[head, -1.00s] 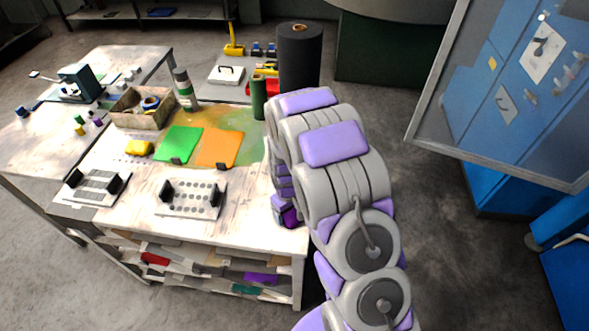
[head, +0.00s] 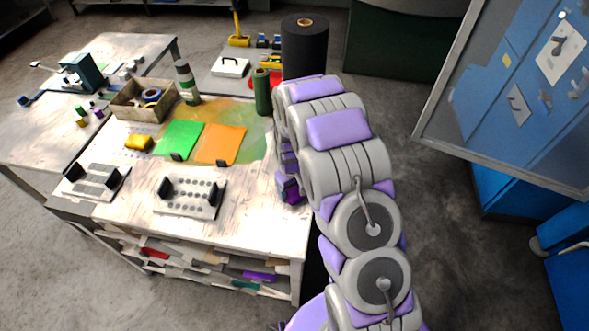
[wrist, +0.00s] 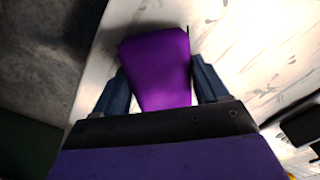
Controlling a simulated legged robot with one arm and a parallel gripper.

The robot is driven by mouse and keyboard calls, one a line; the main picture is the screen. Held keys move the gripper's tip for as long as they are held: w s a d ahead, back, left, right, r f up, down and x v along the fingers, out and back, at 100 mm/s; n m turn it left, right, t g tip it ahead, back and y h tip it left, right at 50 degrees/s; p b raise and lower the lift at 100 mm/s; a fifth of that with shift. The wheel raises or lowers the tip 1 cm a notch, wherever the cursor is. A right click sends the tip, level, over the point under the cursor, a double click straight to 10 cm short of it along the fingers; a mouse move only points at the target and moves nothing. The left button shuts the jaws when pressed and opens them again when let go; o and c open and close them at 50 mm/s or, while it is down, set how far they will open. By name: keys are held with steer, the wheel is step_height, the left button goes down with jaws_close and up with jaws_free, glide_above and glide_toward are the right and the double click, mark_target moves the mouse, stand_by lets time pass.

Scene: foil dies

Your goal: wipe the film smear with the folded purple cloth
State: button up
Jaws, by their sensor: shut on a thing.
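The folded purple cloth (wrist: 158,65) is between the two fingers of my gripper (wrist: 159,90) in the wrist view. My gripper is shut on it, and the cloth sticks out past the fingertips over the pale tabletop. In the head view my gripper (head: 290,190) is at the table's right edge, partly hidden by my arm. A see-through green and orange-brown smear (head: 236,113) spreads on the tabletop around a green sheet (head: 179,138) and an orange sheet (head: 219,145). The gripper is nearer the front than the smear. I cannot tell whether the cloth touches the table.
A dark green cylinder (head: 262,92) and a large black roll (head: 304,50) stand near the smear's far right side. A striped bottle (head: 187,83), a parts box (head: 142,101) and a yellow block (head: 139,142) are left. A peg plate (head: 190,196) lies in front.

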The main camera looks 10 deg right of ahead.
steer(key=shift+w+f, duration=0.2)
steer(key=shift+w, duration=0.1)
steer(key=shift+w+d+r, duration=0.1)
steer(key=shift+w+r, duration=0.1)
steer(key=shift+r, duration=0.1)
steer(key=r, duration=0.2)
steer(key=shift+s+r+p, duration=0.2)
steer(key=shift+r+p, duration=0.1)
steer(key=shift+p, duration=0.1)
step_height(320, 180, up, 2)
steer(key=shift+r+p, duration=0.1)
steer(key=shift+p, duration=0.2)
steer(key=shift+r+p, duration=0.35)
steer(key=shift+r, duration=0.9)
